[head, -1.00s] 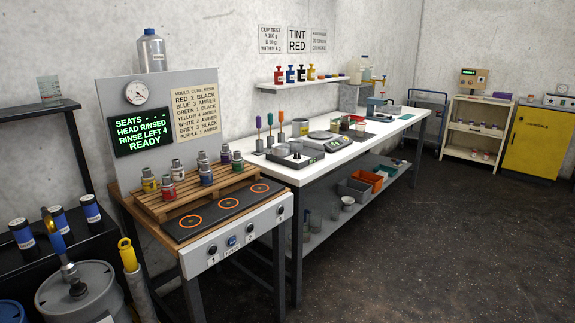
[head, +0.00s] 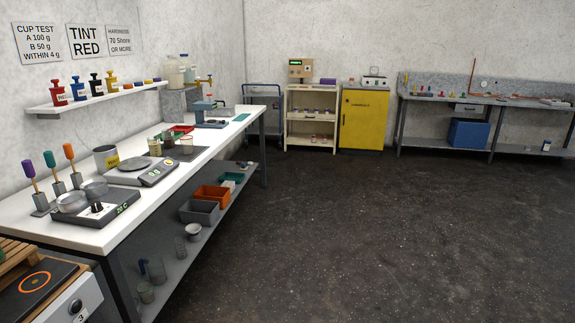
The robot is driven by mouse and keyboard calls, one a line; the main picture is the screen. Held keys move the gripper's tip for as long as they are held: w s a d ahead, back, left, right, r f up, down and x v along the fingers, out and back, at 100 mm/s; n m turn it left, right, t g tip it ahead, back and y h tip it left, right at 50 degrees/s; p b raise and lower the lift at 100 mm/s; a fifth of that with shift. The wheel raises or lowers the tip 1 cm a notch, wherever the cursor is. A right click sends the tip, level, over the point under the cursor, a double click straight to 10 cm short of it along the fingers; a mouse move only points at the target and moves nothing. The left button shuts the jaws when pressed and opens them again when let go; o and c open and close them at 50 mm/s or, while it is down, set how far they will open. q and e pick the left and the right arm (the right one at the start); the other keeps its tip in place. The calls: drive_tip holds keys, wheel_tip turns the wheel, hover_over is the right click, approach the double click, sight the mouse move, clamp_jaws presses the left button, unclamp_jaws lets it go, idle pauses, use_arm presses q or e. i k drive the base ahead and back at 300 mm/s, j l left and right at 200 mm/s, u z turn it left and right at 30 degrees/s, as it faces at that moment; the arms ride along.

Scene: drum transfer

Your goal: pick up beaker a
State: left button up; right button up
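No label marks out beaker a, so I cannot tell which vessel it is. Neither of my grippers is in view.
The white bench (head: 215,148) runs along the left wall, with scales (head: 142,172) and a hotplate (head: 95,212) on it. A grey bin (head: 200,212) and an orange bin (head: 213,195) sit on its shelf. The dark floor (head: 330,230) is open to the right.

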sight(153, 143)
drive_tip(key=i+u, duration=0.25)
drive_tip(key=i, duration=0.2)
drive_tip(key=i+l+u, duration=0.25)
drive_tip(key=i, duration=0.2)
drive_tip(key=i+l+u, duration=0.2)
drive_tip(key=i, duration=0.25)
